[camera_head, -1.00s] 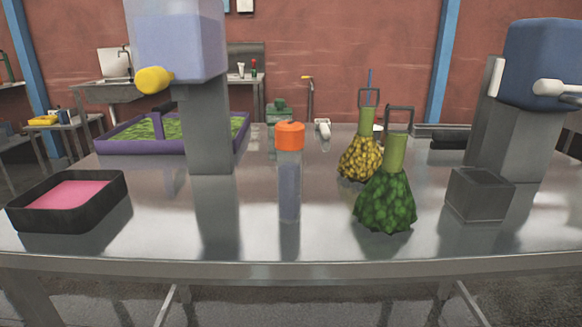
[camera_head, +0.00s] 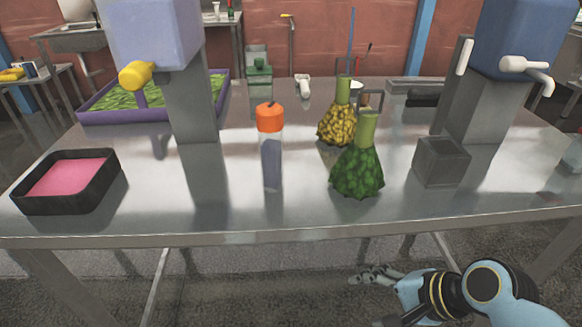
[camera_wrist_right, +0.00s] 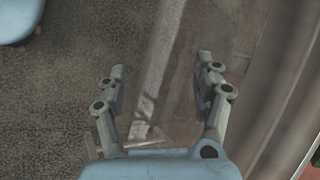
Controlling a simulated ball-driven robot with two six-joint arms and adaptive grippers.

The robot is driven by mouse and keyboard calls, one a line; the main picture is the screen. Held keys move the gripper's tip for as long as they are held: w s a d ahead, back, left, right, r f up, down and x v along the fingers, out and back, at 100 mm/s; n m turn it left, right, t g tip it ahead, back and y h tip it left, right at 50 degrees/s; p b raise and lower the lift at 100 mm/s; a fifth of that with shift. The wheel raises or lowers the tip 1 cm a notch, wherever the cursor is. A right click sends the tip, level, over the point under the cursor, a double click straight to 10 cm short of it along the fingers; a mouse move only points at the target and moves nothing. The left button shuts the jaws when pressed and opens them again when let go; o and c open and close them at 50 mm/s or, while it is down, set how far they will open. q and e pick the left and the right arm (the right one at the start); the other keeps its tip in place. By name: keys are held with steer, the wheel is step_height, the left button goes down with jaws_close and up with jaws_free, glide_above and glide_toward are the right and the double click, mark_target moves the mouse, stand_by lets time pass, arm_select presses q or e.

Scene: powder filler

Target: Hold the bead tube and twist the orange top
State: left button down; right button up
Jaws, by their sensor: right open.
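The bead tube (camera_head: 271,165) stands upright on the metal table, a clear tube with bluish-grey contents. Its orange top (camera_head: 270,117) sits on its upper end. My right gripper (camera_head: 362,276) is below and in front of the table's front edge, well away from the tube. It is open and empty; the right wrist view shows its two fingers (camera_wrist_right: 164,80) apart over the floor. My left gripper is in neither view.
A black tray with pink contents (camera_head: 112,168) is at the left. A green beaded bag (camera_head: 357,172) and a yellow one (camera_head: 336,127) stand right of the tube. A grey box (camera_head: 441,162) is further right. Two dispensers (camera_head: 190,95) (camera_head: 472,105) flank the middle. The front strip of table is clear.

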steer(key=w+a+r+y+p, duration=0.1)
steer(key=a+r, duration=0.1)
steer(key=r, duration=0.4)
steer(key=w+a+r+y+p, duration=0.1)
steer(key=a+r, duration=0.1)
steer(key=r, duration=0.5)
steer(key=m+t+y, duration=0.3)
steer(key=m+y, duration=0.2)
steer(key=m, duration=0.7)
glide_toward(282, 174)
steer(key=shift+a, duration=0.55)
steer(key=shift+w+a+f+b, duration=0.15)
steer(key=shift+w+a+b, duration=0.25)
steer(key=shift+b, duration=0.05)
steer(key=b+x, duration=0.3)
steer(key=x, duration=0.2)
steer(key=shift+f+b, duration=0.2)
steer(key=shift+b, duration=0.1)
steer(key=shift+x, duration=1.9)
steer(key=shift+w+r, duration=0.1)
steer(key=shift+r, duration=0.05)
steer(key=shift+c, duration=0.4)
